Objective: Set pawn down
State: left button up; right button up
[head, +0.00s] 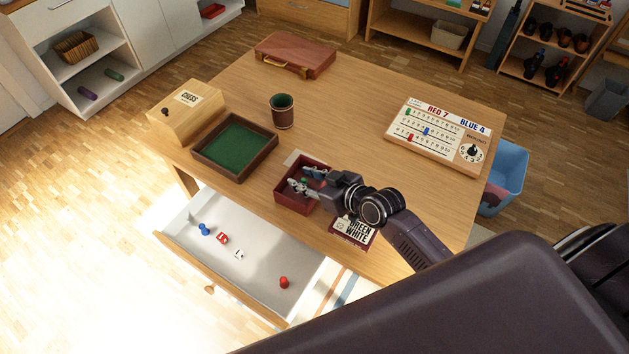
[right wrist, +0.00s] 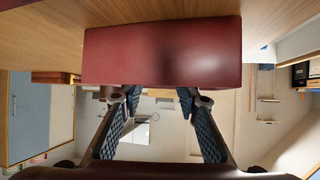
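A dark red box (head: 292,201) stands on the table near its front edge. My right gripper (head: 303,181) is over it, fingers spread, with the tips at or inside the box. In the right wrist view a red box wall (right wrist: 160,55) hides the fingertips, and a wide gap shows between the fingers. A small green spot (head: 304,181) shows between the fingers in the head view; I cannot tell whether it is a pawn. A blue pawn (head: 204,230) and a red piece (head: 284,282) are in the open drawer. My left gripper is not in view.
A red-based "GREEN WHITE" sign (head: 355,232) is right of the box. The open drawer (head: 258,277) also holds dice. A green-lined tray (head: 235,147), chess box (head: 187,112), dice cup (head: 282,111), scoreboard (head: 437,135) and brown case (head: 297,53) are on the table. The middle is clear.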

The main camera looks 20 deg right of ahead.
jog(key=v, duration=1.2)
jog(key=shift+f, duration=0.1)
